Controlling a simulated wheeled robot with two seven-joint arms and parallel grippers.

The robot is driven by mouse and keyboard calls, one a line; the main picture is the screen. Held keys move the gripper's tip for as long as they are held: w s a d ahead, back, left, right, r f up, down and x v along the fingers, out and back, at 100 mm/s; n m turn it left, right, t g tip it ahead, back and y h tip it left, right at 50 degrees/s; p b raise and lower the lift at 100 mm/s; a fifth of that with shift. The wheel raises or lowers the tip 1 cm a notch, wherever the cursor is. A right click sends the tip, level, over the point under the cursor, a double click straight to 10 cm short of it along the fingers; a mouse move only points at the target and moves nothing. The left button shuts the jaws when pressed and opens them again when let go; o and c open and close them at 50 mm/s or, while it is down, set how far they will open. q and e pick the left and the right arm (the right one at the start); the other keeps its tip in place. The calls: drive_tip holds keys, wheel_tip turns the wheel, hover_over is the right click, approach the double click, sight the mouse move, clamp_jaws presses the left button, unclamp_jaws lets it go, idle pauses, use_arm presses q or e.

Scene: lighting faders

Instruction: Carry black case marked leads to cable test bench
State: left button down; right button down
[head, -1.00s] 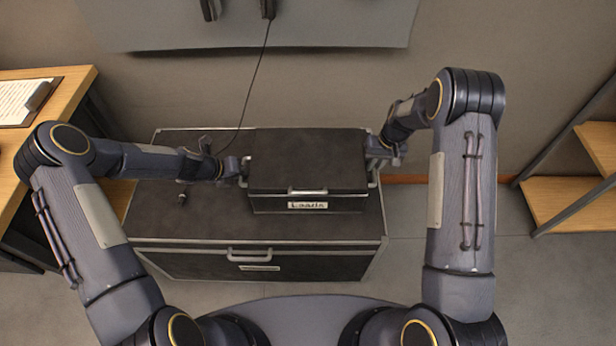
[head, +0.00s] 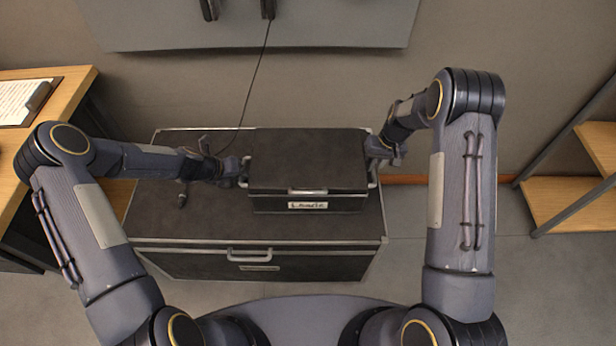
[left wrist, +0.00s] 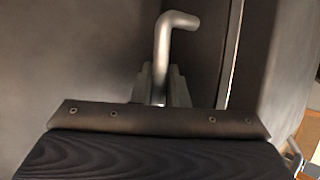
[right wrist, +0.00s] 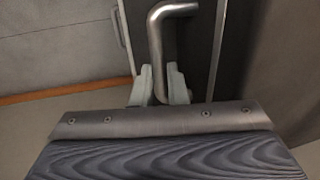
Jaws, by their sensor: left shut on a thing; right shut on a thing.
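The black case marked leads (head: 308,160) sits over the right part of a larger dark trunk, its label facing me. I cannot tell whether it touches the trunk's lid. My left gripper (head: 240,172) is shut on the handle at the case's left side; the metal handle (left wrist: 172,24) shows between its fingers in the left wrist view. My right gripper (head: 374,158) is shut on the handle at the right side; that handle (right wrist: 170,12) shows in the right wrist view. I cannot make out which surface is the cable test bench.
The large trunk (head: 180,222) has a front handle and its own label. A small dark object (head: 182,200) and a cable (head: 252,90) lie to the case's left. A wooden table with a clipboard (head: 30,100) stands at left, a wooden shelf (head: 560,205) at right.

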use_arm(q)
drive_tip(key=shift+w+r, duration=0.1)
drive_tip(key=shift+r, duration=0.1)
use_arm(e)
drive_tip(key=shift+w+r, duration=0.1)
drive_tip(key=shift+r, duration=0.15)
